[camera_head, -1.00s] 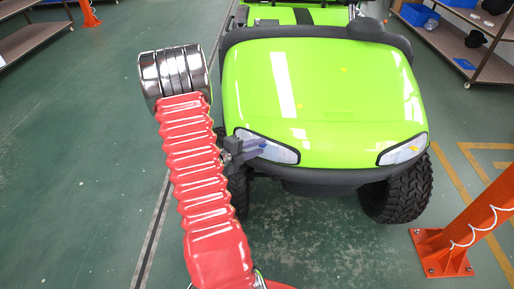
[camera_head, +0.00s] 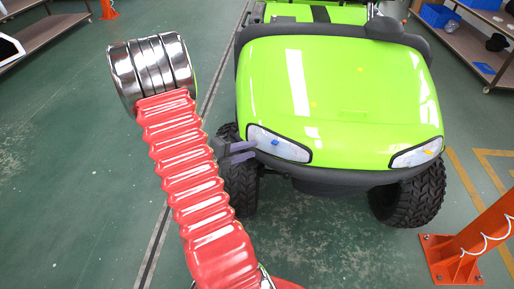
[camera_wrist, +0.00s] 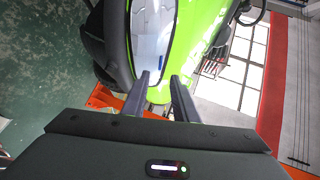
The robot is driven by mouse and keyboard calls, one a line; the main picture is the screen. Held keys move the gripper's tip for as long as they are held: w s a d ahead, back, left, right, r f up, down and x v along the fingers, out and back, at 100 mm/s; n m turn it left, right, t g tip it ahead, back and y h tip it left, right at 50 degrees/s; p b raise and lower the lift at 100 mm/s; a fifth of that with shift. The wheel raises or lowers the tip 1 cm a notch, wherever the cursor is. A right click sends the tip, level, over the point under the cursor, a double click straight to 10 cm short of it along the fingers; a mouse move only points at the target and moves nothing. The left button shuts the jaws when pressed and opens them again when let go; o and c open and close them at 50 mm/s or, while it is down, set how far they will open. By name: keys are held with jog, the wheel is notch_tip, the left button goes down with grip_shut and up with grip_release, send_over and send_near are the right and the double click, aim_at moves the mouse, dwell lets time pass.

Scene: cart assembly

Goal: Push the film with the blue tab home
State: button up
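The small blue tab (camera_head: 275,143) shows on the headlight (camera_head: 290,149) at the left of the green cart's front. It also shows as a short blue mark in the wrist view (camera_wrist: 161,61), on the pale headlight (camera_wrist: 150,45). The film's own edges are too faint to tell. My gripper (camera_head: 247,152) is just left of this headlight in the head view. In the wrist view my gripper (camera_wrist: 162,75) has its two dark fingers apart with nothing held between them. The blue tab lies beyond the fingertips, in line with the gap.
The green cart (camera_head: 340,90) has another headlight (camera_head: 417,153) at right, with a small yellow mark. Its front tyres (camera_head: 412,195) stand below the hood. An orange post (camera_head: 470,240) stands at lower right. Shelves stand at both upper corners. The floor at left is clear.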

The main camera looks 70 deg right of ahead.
jog(key=shift+v, duration=1.9)
